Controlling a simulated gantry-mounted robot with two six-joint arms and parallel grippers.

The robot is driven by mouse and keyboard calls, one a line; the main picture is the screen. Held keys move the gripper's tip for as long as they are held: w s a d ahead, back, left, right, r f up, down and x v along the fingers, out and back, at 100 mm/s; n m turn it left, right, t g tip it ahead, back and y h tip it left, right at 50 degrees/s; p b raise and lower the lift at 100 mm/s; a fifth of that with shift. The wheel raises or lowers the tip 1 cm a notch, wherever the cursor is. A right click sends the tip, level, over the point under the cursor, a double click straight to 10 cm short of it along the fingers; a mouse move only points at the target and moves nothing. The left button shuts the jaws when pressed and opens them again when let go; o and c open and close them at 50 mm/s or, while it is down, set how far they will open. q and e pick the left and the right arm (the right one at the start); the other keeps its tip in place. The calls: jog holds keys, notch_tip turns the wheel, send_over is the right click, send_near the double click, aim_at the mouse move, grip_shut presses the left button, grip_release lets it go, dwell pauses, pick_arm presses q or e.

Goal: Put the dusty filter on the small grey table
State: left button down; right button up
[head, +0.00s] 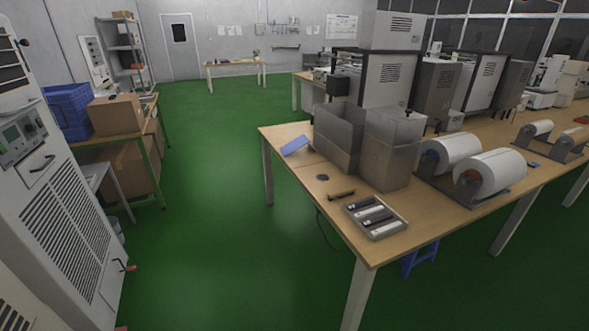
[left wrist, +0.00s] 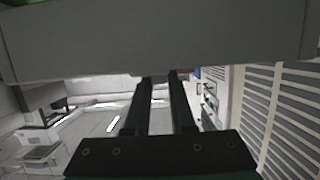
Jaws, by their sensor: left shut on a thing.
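In the left wrist view my left gripper (left wrist: 158,80) is shut on a wide, flat grey panel, which appears to be the dusty filter (left wrist: 150,40). The panel spans the top of that view, across the fingertips. Dust on it cannot be made out. In the head view a small grey table (head: 94,173) stands at the left, partly hidden behind the white cabinet and beside the wooden bench. Neither gripper nor the filter shows in the head view.
A white cabinet (head: 62,205) with vents stands at the near left. A wooden bench holds a blue crate (head: 68,112) and a cardboard box (head: 115,115). A long wooden table (head: 300,160) with machines fills the right. The green floor (head: 215,200) between is clear.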

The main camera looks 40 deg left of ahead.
pick_arm(q)
jog(key=w+d+r+m+t+h+p, duration=0.25)
jog(key=w+d+r, duration=0.2)
jog(key=w, duration=0.35)
jog(key=w+d+r+m+t+h+p, duration=0.1)
jog(key=w+d+r+m+t+h, duration=0.3)
jog(key=w, duration=0.5)
jog(key=w+d+r+m+t+h+p, duration=0.1)
jog(key=w+d+r+m+h, duration=0.25)
jog(key=d, duration=0.35)
jog(key=w+d+r+m+h+p, duration=0.1)
jog(key=w+d+r+m+h, duration=0.2)
jog(key=d, duration=0.5)
notch_tip(320, 180, up, 30)
jog(key=p, duration=3.8)
jog(key=shift+s+a+f+n, duration=0.15)
jog(key=shift+s+f+n, duration=0.1)
jog(key=shift+s+n, duration=0.2)
jog(key=shift+r, duration=0.1)
